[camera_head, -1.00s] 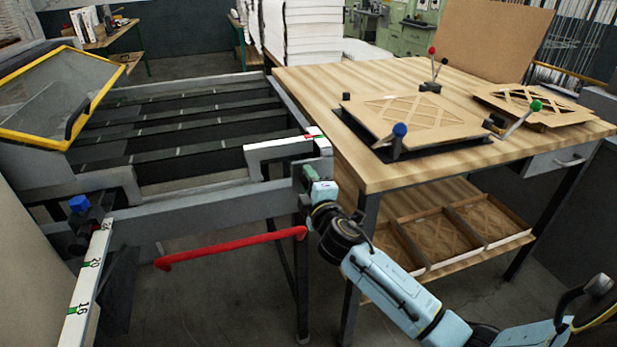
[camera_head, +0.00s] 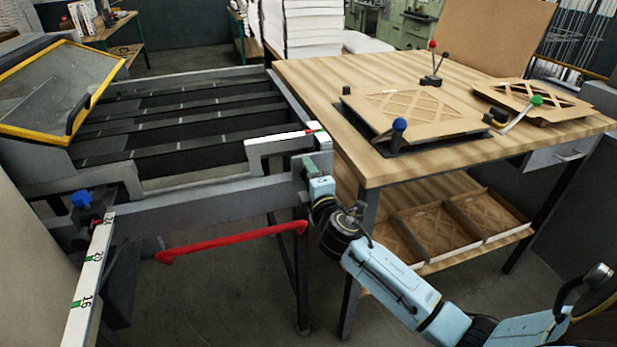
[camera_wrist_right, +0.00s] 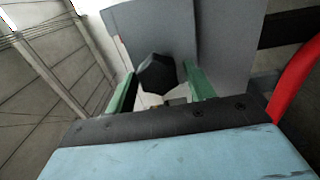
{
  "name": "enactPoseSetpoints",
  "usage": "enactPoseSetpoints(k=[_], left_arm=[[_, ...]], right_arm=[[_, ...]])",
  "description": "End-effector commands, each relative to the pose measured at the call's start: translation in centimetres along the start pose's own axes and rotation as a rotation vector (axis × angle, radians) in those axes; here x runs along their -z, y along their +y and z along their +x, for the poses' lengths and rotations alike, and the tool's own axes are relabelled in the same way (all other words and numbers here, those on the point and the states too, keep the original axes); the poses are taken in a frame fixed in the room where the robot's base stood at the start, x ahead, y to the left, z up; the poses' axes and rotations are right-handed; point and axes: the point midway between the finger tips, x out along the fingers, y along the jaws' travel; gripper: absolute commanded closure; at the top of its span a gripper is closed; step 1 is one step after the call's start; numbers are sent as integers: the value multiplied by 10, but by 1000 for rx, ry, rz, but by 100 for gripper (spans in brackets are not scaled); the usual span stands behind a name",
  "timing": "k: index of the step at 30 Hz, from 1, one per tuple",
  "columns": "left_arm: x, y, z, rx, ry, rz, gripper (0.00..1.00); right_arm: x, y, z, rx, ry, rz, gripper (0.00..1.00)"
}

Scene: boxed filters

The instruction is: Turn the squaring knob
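The squaring knob, a black faceted knob (camera_wrist_right: 157,73), shows in the right wrist view in front of a grey metal part. My right gripper (camera_wrist_right: 160,80) has its two green fingers apart, one on each side of the knob. A narrow gap seems to show on each side, but I cannot tell for sure whether a finger touches it. In the head view my right gripper (camera_head: 309,174) is at the right front corner of the grey machine frame (camera_head: 230,205). The knob is not clearly visible there. My left gripper is not in view.
A red bar (camera_head: 230,242) runs below the frame, just left of my right gripper. A wooden table (camera_head: 420,160) with boards stands to the right. A blue knob (camera_head: 81,199) and a numbered scale (camera_head: 88,285) are at the left.

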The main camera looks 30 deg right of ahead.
Motion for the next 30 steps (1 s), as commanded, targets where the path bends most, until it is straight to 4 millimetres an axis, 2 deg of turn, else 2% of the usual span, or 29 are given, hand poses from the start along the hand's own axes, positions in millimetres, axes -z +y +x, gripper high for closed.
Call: enactPoseSetpoints(k=[9, 14, 17, 24, 30], left_arm=[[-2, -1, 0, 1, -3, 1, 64], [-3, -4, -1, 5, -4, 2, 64], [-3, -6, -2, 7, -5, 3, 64], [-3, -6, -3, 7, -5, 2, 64], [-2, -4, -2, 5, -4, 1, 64]], right_arm=[[0, 0, -1, 0, 0, 1, 41], [0, 0, -12, 1, 1, 2, 41], [0, 0, -29, 2, 1, 3, 41], [0, -1, -82, 3, 0, 2, 41], [0, -1, -116, 3, 0, 2, 41]])
